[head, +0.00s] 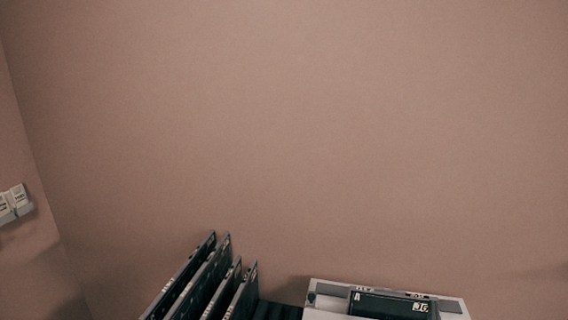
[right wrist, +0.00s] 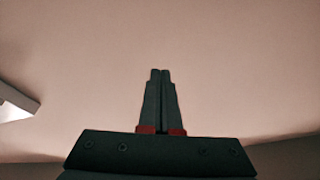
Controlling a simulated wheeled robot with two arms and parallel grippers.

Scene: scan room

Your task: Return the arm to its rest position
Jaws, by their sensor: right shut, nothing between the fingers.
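My right gripper (right wrist: 160,73) shows in the right wrist view. Its two dark fingers, with red at their bases, are together with nothing between them. A plain pinkish wall or ceiling surface fills the view behind it, and the fingers touch nothing visible. I cannot make out either gripper in the head view. My left gripper is in neither view.
In the head view, several thin dark upright panels (head: 190,282) stand at the bottom. Right of them is a pale device (head: 455,306) with a dark top panel. Small white boxes (head: 14,202) are on the left wall. A white edge (right wrist: 14,104) shows in the right wrist view.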

